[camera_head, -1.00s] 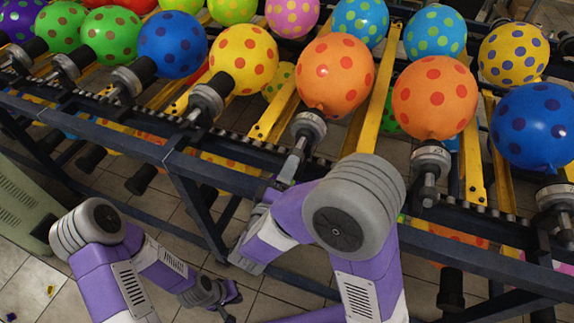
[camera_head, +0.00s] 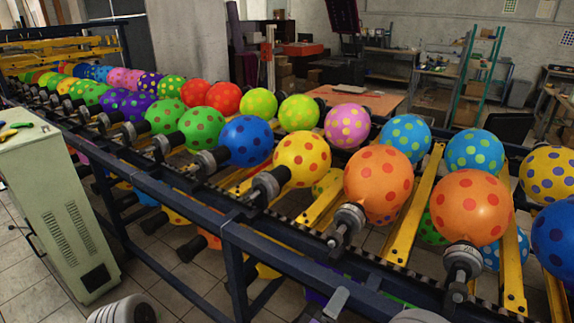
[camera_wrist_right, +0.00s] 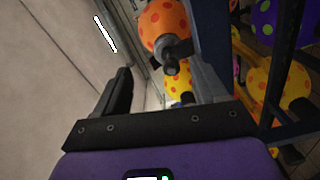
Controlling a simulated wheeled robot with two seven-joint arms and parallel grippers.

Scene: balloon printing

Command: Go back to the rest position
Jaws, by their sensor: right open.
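My right gripper (camera_head: 336,302) shows only in part at the bottom of the head view, low in front of the balloon rack. In the right wrist view my right gripper (camera_wrist_right: 160,76) has its two dark fingers spread apart with nothing held between them. An orange balloon with red dots (camera_wrist_right: 161,22) and its dark holder show beyond the fingers, with a yellow dotted balloon below. My left gripper is out of view; only a grey joint of my left arm shows at the bottom left of the head view.
A long dark-blue rack (camera_head: 165,190) carries rows of dotted balloons, including an orange one (camera_head: 378,182), across the head view. A pale green cabinet (camera_head: 62,215) stands at the left. Tiled floor shows between cabinet and rack. Shelves and benches stand at the back.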

